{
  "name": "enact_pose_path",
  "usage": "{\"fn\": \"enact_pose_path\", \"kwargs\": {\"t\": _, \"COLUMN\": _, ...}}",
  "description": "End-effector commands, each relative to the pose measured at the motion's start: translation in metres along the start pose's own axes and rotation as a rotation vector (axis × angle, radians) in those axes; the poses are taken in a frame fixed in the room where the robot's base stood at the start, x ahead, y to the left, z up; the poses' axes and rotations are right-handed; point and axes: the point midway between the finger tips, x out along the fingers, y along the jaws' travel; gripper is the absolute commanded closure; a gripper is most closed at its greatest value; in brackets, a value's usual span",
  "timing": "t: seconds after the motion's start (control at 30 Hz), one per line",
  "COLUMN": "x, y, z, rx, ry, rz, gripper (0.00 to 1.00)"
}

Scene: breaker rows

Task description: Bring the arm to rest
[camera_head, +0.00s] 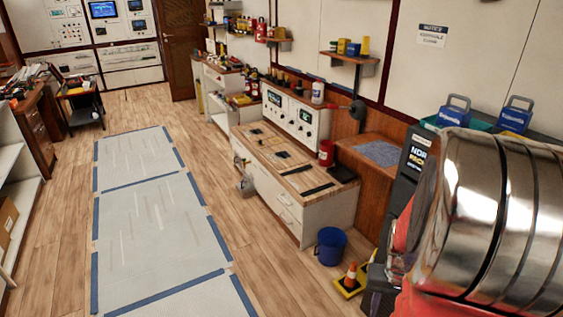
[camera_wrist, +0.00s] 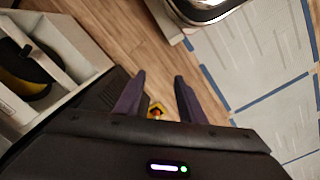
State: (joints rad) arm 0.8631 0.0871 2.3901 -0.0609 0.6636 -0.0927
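My gripper (camera_wrist: 159,84) shows in the wrist view. Its two dark fingers stand apart with floor between them, and it holds nothing. A small orange and yellow thing, which looks like the cone (camera_wrist: 156,110), shows low between the fingers, beyond the gripper. In the head view, the shiny metal of my arm (camera_head: 490,225) fills the lower right. My fingers cannot be made out there.
A workbench with a wooden top (camera_head: 295,163) stands right of centre. A blue bucket (camera_head: 331,246) and an orange cone (camera_head: 351,275) stand on the floor near my arm. White floor mats with blue tape (camera_head: 150,187) lie left, clear. A pale open unit (camera_wrist: 75,40) is left in the wrist view.

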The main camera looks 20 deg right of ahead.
Motion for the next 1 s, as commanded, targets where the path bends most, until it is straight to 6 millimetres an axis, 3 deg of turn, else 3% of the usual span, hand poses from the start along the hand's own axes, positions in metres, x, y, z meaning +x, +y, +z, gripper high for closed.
{"fn": "enact_pose_path", "kwargs": {"t": 0.4, "x": -0.077, "y": -0.082, "z": 0.034, "rx": -0.122, "ry": 0.061, "rz": -0.019, "gripper": 0.63}}
{"fn": "enact_pose_path", "kwargs": {"t": 1.0, "x": -0.170, "y": -0.180, "z": 0.092, "rx": -0.445, "ry": 0.314, "rz": -0.105, "gripper": 0.63}}
